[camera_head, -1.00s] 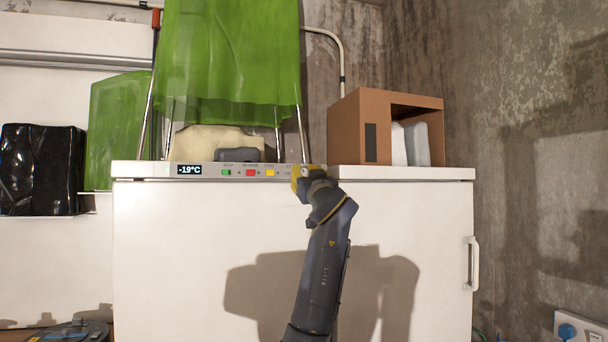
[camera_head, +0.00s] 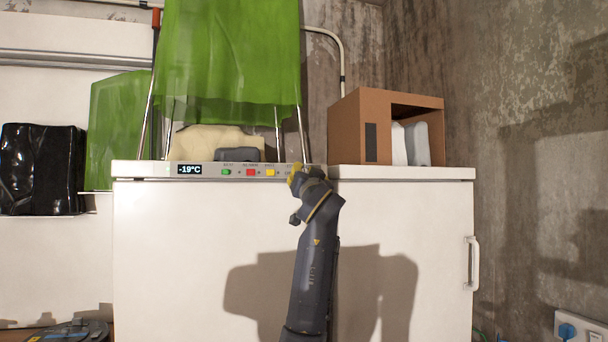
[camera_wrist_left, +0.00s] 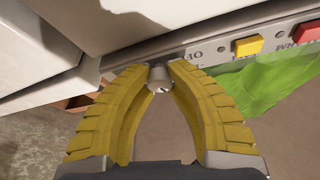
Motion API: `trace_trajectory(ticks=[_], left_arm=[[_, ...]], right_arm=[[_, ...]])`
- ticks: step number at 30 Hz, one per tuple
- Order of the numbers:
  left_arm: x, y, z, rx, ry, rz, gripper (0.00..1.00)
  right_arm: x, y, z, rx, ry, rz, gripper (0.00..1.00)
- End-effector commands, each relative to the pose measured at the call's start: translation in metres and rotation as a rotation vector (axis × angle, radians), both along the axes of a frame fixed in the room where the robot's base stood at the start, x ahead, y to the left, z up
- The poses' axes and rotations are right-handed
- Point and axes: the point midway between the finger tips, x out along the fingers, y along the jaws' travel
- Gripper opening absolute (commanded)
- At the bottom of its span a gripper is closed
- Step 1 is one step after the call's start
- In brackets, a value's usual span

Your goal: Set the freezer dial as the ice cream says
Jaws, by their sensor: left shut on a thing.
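The white chest freezer (camera_head: 230,260) has a control strip (camera_head: 214,170) along its upper front edge. Its display (camera_head: 189,170) reads -19°C. My left gripper (camera_head: 299,175) is at the right end of this strip and hides the dial in the head view. In the left wrist view, the yellow fingers of my left gripper (camera_wrist_left: 160,80) are shut on the small grey dial (camera_wrist_left: 159,78), one finger on each side. Some print beside the dial is partly hidden. No ice cream can be made out. My right gripper is not in view.
Green (camera_head: 226,171), red (camera_head: 250,172) and yellow (camera_head: 270,172) buttons sit left of the dial. A cardboard box (camera_head: 358,127) stands on the freezer's right side. A green cloth (camera_head: 230,60) hangs above the freezer. A black wrapped bundle (camera_head: 40,165) is at far left.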

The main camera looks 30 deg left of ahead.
Motion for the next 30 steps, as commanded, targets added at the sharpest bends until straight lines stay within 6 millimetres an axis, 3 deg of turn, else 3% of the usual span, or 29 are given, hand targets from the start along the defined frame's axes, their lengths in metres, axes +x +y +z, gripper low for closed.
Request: trace_trajectory(ticks=[15, 30], left_arm=[[-0.0015, -0.0012, 0.0046, 0.298, 0.34, -0.002, 0.0], [-0.0007, -0.0022, 0.0038, 0.445, 0.513, -0.002, 0.0]], right_arm=[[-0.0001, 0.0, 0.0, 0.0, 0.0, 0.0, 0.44], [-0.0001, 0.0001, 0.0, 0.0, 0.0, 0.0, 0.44]])
